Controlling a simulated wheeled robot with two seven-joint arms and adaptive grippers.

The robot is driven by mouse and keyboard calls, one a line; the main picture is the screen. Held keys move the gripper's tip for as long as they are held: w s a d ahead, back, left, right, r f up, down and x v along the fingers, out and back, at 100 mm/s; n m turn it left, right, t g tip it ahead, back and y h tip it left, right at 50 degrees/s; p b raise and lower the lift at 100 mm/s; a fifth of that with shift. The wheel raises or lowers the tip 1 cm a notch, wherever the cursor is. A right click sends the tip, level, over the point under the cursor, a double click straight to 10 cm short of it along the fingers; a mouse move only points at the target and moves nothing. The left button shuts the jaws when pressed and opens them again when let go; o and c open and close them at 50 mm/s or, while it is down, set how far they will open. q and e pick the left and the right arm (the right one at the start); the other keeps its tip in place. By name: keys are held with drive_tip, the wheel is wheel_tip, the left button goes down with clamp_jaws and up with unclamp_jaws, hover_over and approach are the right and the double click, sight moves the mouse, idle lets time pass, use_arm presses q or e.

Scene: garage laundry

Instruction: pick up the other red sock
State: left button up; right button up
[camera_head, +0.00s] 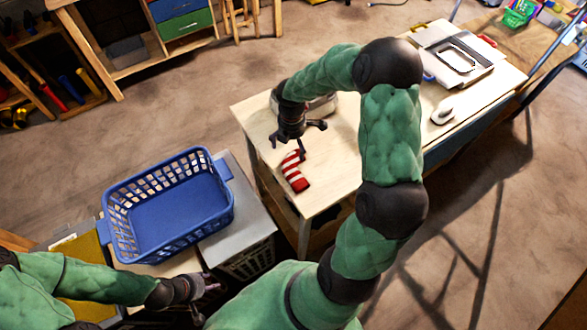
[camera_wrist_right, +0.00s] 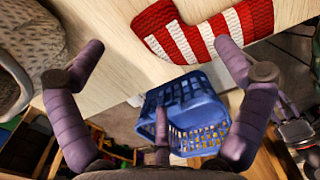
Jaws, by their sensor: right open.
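A red and white striped sock (camera_head: 295,172) lies flat on the light wooden table, near its left edge. It also shows at the top of the right wrist view (camera_wrist_right: 205,30). My right gripper (camera_head: 298,140) is open and empty, just behind the sock in the head view. In the right wrist view its fingers (camera_wrist_right: 158,55) are spread wide, with the sock beyond them, toward the right finger. My left gripper (camera_head: 207,299) is at the lower left, its fingers apart and empty, beside the blue basket. No second red sock shows.
The blue basket (camera_head: 168,205) stands left of the table and looks empty. A rounded grey object (camera_head: 318,106), partly hidden by my right arm, sits behind the gripper. A white folded item (camera_head: 455,57) and a small white object (camera_head: 442,115) lie further right on the table (camera_head: 345,150).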

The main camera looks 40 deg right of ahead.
sight(291, 154)
drive_tip(key=shift+w+f, duration=0.1)
drive_tip(key=shift+f, duration=0.55)
drive_tip(key=shift+w+f+b, duration=0.1)
drive_tip(key=shift+f+b, duration=0.7)
drive_tip(key=shift+f, duration=1.6)
drive_tip(key=c, duration=1.1)
